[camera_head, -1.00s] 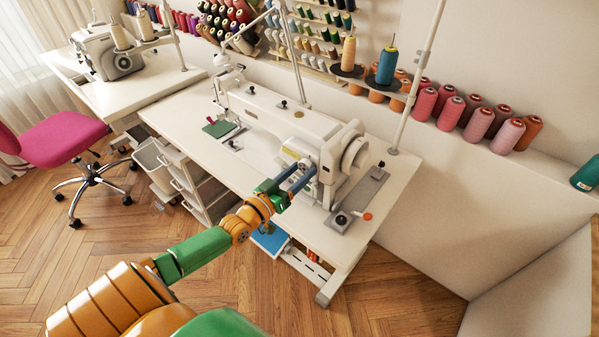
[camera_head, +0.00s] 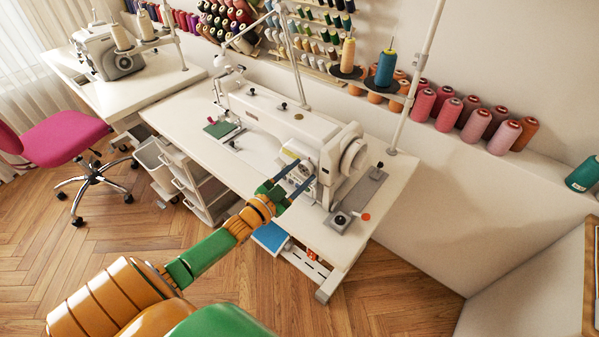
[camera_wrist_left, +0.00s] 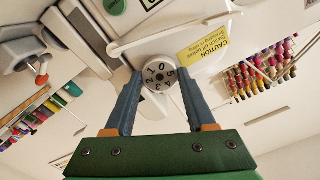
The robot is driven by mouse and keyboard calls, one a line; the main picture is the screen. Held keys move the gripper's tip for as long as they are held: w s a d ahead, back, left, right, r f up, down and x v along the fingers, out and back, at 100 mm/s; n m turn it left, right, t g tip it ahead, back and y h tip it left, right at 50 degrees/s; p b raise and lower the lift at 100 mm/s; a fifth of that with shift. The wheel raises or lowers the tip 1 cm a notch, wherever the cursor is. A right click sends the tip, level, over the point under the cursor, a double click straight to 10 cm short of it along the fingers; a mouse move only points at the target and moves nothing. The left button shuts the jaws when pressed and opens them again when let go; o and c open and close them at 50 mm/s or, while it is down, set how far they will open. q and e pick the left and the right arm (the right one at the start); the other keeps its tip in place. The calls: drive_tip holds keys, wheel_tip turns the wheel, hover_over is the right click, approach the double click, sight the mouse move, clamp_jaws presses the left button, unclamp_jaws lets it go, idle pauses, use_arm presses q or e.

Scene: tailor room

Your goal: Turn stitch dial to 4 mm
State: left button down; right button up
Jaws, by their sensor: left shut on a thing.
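The white sewing machine (camera_head: 275,118) stands on the white table (camera_head: 190,135). Its stitch dial (camera_wrist_left: 158,75) is a round, light disc with dark digits and a dark centre, seen in the left wrist view. In the head view the dial is small, partly hidden by the fingers. My right gripper is not in view.
A yellow caution label (camera_wrist_left: 203,52) is beside the dial. A grey plate with a dark knob (camera_head: 341,220) lies on the table right of the machine. Thread cones (camera_head: 472,118) line the ledge behind. A pink chair (camera_head: 65,140) stands at left.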

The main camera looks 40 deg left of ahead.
use_arm(q)
drive_tip(key=shift+m, duration=1.6)
drive_tip(key=shift+f+m, duration=0.1)
drive_tip(key=shift+m, duration=0.2)
drive_tip(key=shift+c, duration=1.2)
unclamp_jaws()
drive_tip(key=s, duration=0.7)
drive_tip(key=shift+a, duration=0.25)
